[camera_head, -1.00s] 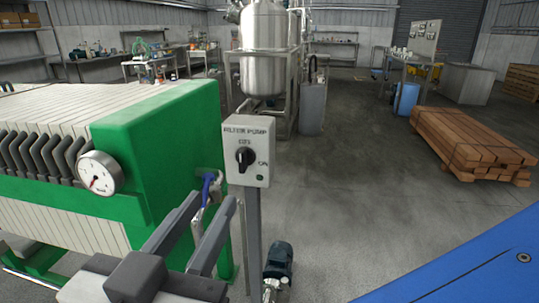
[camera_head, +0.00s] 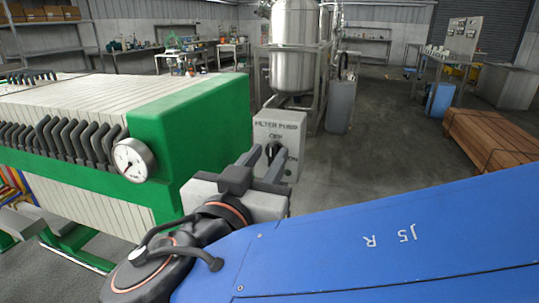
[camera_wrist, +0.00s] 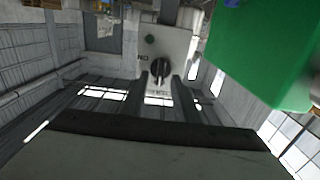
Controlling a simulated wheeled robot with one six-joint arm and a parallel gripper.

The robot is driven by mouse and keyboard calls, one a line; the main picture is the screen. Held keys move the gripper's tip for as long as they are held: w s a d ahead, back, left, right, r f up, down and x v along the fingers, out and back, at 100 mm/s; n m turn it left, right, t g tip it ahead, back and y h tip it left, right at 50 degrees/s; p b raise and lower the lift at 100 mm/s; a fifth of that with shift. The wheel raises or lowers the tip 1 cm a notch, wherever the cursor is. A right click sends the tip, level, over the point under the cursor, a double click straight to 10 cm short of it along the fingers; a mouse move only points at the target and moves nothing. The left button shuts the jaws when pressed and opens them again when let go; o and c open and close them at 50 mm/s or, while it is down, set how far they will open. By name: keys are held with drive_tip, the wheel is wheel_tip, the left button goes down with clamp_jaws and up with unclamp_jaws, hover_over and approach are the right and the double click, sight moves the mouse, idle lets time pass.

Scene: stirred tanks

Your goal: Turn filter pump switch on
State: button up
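The filter pump switch box (camera_head: 291,128) is a light grey box labelled FILTER PUMP, beside the green press end. Its black rotary knob (camera_head: 273,150) is partly hidden by my gripper (camera_head: 262,157) in the head view. The wrist view shows the box (camera_wrist: 178,48) upside down, with the knob (camera_wrist: 158,68) round and dark. My gripper (camera_wrist: 160,76) is open there, its two fingertips to either side of the knob. I cannot tell whether they touch it. A small dark green round lamp or button (camera_wrist: 150,38) sits on the box face.
The filter press's green end block (camera_head: 205,130) and pressure gauge (camera_head: 133,160) stand just left of the box. A steel tank (camera_head: 294,45) stands behind it. A stack of wooden beams (camera_head: 495,140) lies at the right. The floor between is clear.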

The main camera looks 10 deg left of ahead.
drive_tip(key=shift+w, duration=0.55)
drive_tip(key=shift+c, duration=0.3)
clamp_jaws()
